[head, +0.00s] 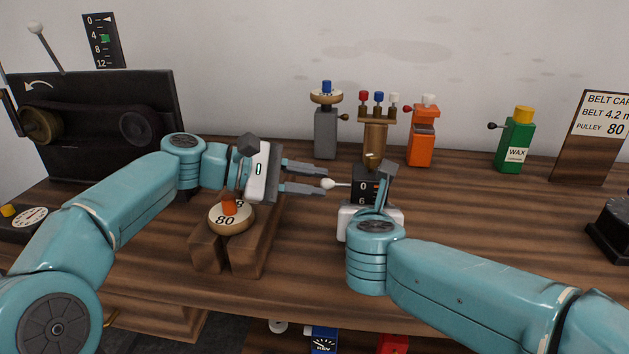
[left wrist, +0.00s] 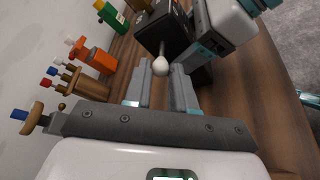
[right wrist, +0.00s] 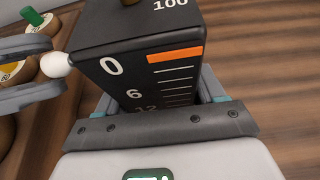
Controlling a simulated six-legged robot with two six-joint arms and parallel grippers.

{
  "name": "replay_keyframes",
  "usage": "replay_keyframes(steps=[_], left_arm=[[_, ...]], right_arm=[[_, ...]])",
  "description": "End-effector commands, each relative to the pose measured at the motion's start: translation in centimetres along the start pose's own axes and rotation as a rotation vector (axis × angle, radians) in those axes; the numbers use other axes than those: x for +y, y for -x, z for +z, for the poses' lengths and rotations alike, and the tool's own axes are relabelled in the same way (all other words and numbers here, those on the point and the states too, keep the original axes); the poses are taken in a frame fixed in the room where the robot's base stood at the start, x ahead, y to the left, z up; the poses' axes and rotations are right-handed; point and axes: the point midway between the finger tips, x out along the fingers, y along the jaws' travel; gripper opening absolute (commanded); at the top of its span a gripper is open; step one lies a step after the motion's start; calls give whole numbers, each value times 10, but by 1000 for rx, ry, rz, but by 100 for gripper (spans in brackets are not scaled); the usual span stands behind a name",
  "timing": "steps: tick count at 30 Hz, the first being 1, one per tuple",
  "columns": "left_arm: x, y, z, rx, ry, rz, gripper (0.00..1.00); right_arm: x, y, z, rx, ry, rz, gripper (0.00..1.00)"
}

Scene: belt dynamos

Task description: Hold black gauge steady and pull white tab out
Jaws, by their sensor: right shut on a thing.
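The black gauge (head: 366,184) stands on the bench in the head view, marked 0 and 6. In the right wrist view the gauge (right wrist: 150,70) shows an orange bar and white ticks. My right gripper (right wrist: 160,95) is shut on it, one finger on each side. The white tab (head: 328,183) is a round knob on a short rod from the gauge's left side. My left gripper (head: 326,179) is open, its fingertips reaching toward the knob. In the left wrist view the knob (left wrist: 160,67) appears at the gap between the fingertips; contact is unclear.
A wooden block with a round 80 pulley (head: 231,218) sits below my left gripper. Behind stand a grey post (head: 325,135), a brass stand with coloured knobs (head: 376,130), an orange device (head: 421,140) and a green wax bottle (head: 515,140).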

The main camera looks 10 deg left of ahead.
Motion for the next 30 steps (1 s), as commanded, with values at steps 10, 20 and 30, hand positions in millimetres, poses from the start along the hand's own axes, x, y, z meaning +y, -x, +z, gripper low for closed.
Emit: replay_keyframes(steps=[10,20,30], left_arm=[[0,3,0,1,0,1,31],[1,66,-1,5,0,5,31],[0,118,0,3,0,3,31]], right_arm=[[-1,-1,-3,5,3,-3,15],[0,-1,-3,5,3,0,15],[1,-1,-3,5,3,2,15]])
